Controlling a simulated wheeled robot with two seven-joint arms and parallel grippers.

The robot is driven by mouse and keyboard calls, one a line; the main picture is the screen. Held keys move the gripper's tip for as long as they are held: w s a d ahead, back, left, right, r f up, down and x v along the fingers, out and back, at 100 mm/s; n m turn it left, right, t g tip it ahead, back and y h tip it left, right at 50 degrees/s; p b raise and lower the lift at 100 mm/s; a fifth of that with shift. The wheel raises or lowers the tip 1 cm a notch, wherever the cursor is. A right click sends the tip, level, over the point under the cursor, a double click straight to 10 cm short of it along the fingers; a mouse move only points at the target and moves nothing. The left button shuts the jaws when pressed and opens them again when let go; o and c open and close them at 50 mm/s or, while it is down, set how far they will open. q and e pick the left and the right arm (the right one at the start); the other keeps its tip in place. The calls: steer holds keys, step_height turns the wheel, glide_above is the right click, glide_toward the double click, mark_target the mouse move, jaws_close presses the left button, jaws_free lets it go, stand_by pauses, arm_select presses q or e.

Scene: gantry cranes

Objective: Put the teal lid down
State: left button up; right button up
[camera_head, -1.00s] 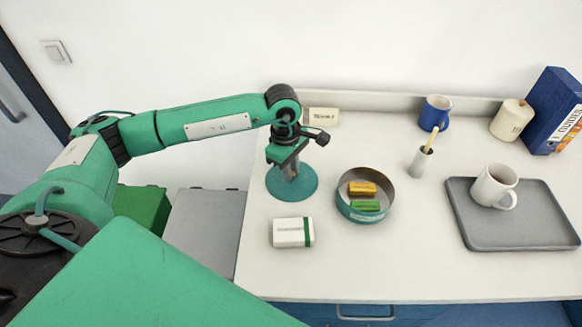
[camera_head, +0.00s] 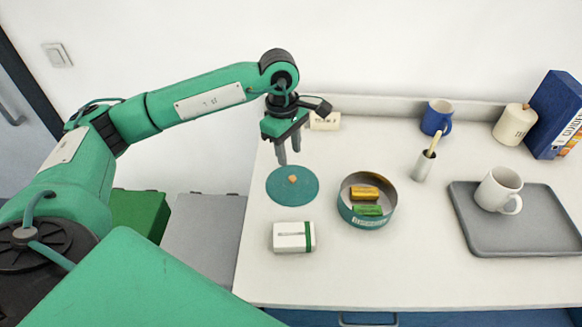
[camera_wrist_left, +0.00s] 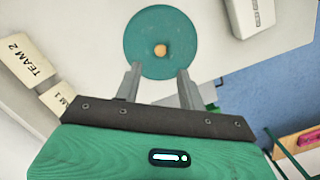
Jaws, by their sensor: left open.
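The teal lid (camera_head: 292,190) lies flat on the white counter, with a small orange knob at its centre. It also shows in the left wrist view (camera_wrist_left: 143,30), beyond the fingertips. My left gripper (camera_head: 288,160) is open and empty, above and just behind the lid, with its fingers pointing down and clear of the knob. The round teal tin (camera_head: 366,218) stands open to the right of the lid, with a yellow block (camera_head: 366,193) and a green block (camera_head: 367,210) inside. My right gripper is not in view.
A white box with a green band (camera_head: 290,237) lies in front of the lid. A small name card (camera_head: 325,121) stands behind the gripper. A grey cup with a brush (camera_head: 422,165), a blue mug (camera_head: 436,116) and a grey tray (camera_head: 480,232) with a white mug (camera_head: 497,191) are to the right.

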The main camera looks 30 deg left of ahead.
arm_select(q)
steer(key=r, duration=0.4)
steer(key=shift+a, duration=0.25)
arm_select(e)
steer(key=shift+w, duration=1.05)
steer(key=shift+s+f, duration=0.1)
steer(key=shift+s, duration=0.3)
